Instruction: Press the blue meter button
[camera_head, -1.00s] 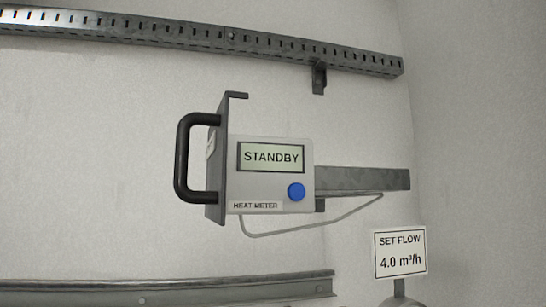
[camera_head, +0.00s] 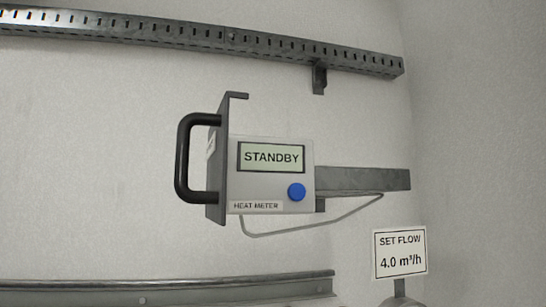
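The heat meter (camera_head: 240,180) is a light grey box in the middle of the head view. Its display (camera_head: 271,157) reads STANDBY. The blue button (camera_head: 296,192) is round and sits at the lower right of the meter's front face, below the display. Nothing covers the button or the display. Neither my left nor my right gripper shows in this view.
A dark bracket with a black handle (camera_head: 183,158) stands at the meter's left side. A metal arm (camera_head: 365,179) and a thin grey cable (camera_head: 300,228) run to its right. Slotted rail (camera_head: 200,38) above, another rail (camera_head: 170,292) below. A SET FLOW 4.0 m³/h sign (camera_head: 400,253) stands lower right.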

